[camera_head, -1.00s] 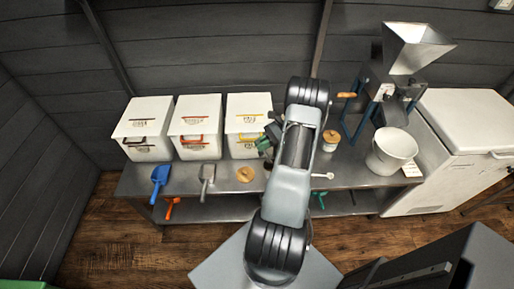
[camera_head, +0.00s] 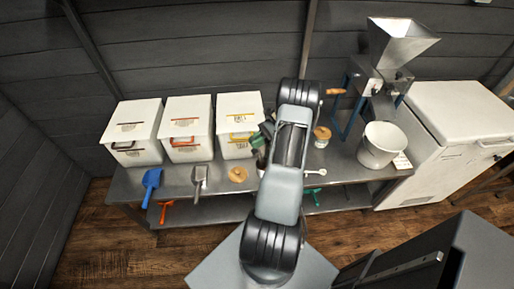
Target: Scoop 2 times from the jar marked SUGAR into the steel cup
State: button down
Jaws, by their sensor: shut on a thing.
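My gripper (camera_head: 264,136) is largely hidden behind my own arm. Only dark parts show left of the arm, above the steel table (camera_head: 215,200) and in front of the white bin with the yellow band. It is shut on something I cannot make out. A jar with a wooden lid (camera_head: 321,134) stands right of my arm; I cannot read its label. A round wooden lid (camera_head: 238,174) lies left of the arm. A small white spoon-like thing (camera_head: 316,173) lies right of the arm. I cannot pick out the jar marked SUGAR or the steel cup.
Three white bins (camera_head: 187,129) stand at the back left. A blue scoop (camera_head: 152,180) and a grey scoop (camera_head: 199,178) are at the front edge. A steel-hopper mill (camera_head: 398,45), a white bucket (camera_head: 381,148) and a white chest (camera_head: 452,130) are on the right.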

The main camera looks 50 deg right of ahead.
aim_at(252, 137)
dwell(0.3)
jog(key=shift+a+r+g+h+p, duration=0.1)
jog(key=shift+r+g+h+p, duration=0.2)
jog(key=shift+r+h+p, duration=0.5)
jog(key=h+p, duration=0.1)
jog(key=g+h+p, duration=0.1)
jog(key=h, duration=0.1)
jog(key=h+p, duration=0.1)
jog(key=shift+w+a+r+g+p, duration=0.15)
jog(key=shift+a+r+g+p, duration=0.15)
jog(key=shift+r+p, duration=0.1)
jog(key=h+p, duration=0.1)
jog(key=g+h, duration=0.1)
jog(key=h, duration=0.1)
jog(key=h+p, duration=0.1)
jog(key=shift+a+r+p, duration=0.25)
jog(key=shift+r+p, duration=0.05)
jog(key=shift+r, duration=0.1)
jog(key=shift+g+h+p, duration=0.5)
jog(key=shift+h+p, duration=0.1)
jog(key=shift+h, duration=0.4)
jog(key=shift+f+h, duration=0.1)
jog(key=shift+h, duration=0.3)
jog(key=shift+w, duration=0.1)
